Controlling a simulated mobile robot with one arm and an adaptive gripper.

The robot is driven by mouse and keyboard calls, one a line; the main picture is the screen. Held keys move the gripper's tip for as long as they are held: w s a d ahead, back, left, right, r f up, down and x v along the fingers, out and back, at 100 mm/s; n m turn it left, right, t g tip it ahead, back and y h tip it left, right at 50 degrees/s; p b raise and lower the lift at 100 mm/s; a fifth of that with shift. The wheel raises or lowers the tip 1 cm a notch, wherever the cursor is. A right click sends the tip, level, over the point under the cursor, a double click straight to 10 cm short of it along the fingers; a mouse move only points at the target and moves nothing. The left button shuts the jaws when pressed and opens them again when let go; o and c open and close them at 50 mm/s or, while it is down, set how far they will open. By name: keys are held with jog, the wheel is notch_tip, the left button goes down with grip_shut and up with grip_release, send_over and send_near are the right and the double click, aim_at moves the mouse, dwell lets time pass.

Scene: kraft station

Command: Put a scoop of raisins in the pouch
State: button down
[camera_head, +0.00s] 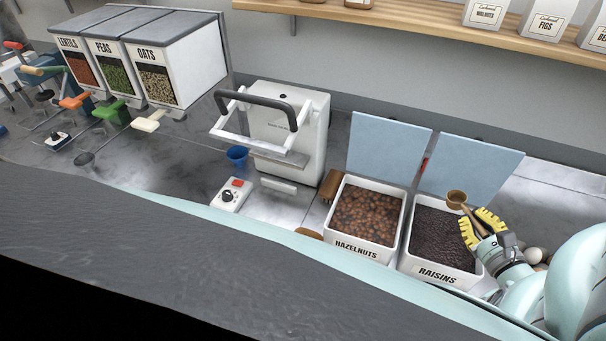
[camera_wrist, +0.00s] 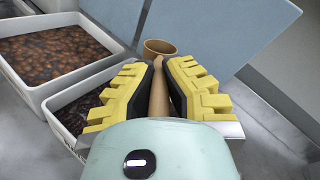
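The raisins bin (camera_head: 439,238) is an open white box of dark raisins at the right of the counter, its blue lid standing up behind. My gripper (camera_head: 479,222) is over the right side of this bin. Its yellow fingers are shut on the handle of a brown scoop (camera_head: 457,199), which also shows in the wrist view (camera_wrist: 160,48). The scoop's cup is above the raisins, near the raised lid. Whether the cup holds raisins cannot be told. In the wrist view my gripper (camera_wrist: 159,88) covers part of the raisins bin (camera_wrist: 62,123). No pouch can be made out.
A hazelnuts bin (camera_head: 364,218) with its lid up stands directly left of the raisins. A white press-like machine (camera_head: 287,132) with a dark handle is further left. Lentils, peas and oats dispensers (camera_head: 175,62) stand at the far left. A shelf (camera_head: 420,22) runs above.

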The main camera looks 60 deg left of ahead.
jog(key=shift+r+p, duration=0.2)
jog(key=shift+p, duration=0.1)
jog(key=shift+w+a+r+h+p, duration=0.15)
jog(key=shift+h+p, duration=0.25)
jog(key=shift+p, duration=0.45)
jog(key=a+g+h+p, duration=0.1)
jog(key=h+p, duration=0.1)
jog(key=p, duration=0.2)
jog(key=h, duration=0.1)
jog(key=g+h+p, duration=0.1)
jog(key=a+g+h+p, duration=0.1)
jog(key=shift+w+f+h, duration=0.3)
jog(key=shift+w+f+b, duration=0.15)
jog(key=shift+f+b, duration=0.2)
jog(key=shift+f, duration=0.2)
notch_tip(320, 180, down, 10)
jog(key=b, duration=1.1)
jog(key=shift+d, duration=0.1)
jog(key=shift+s+d+r+t+y+p, duration=0.2)
jog(key=shift+d+r+t+y+p, duration=0.25)
jog(key=shift+r+y, duration=1)
jog(key=shift+s+d+r+t+y+p, duration=0.25)
jog(key=shift+r+t+y+p, duration=0.4)
jog(key=shift+r, duration=1.6)
jog(key=shift+s+d+r+t+y+p, duration=0.2)
jog(key=shift+d+r+t+y+p, duration=0.35)
jog(key=shift+r+y, duration=0.95)
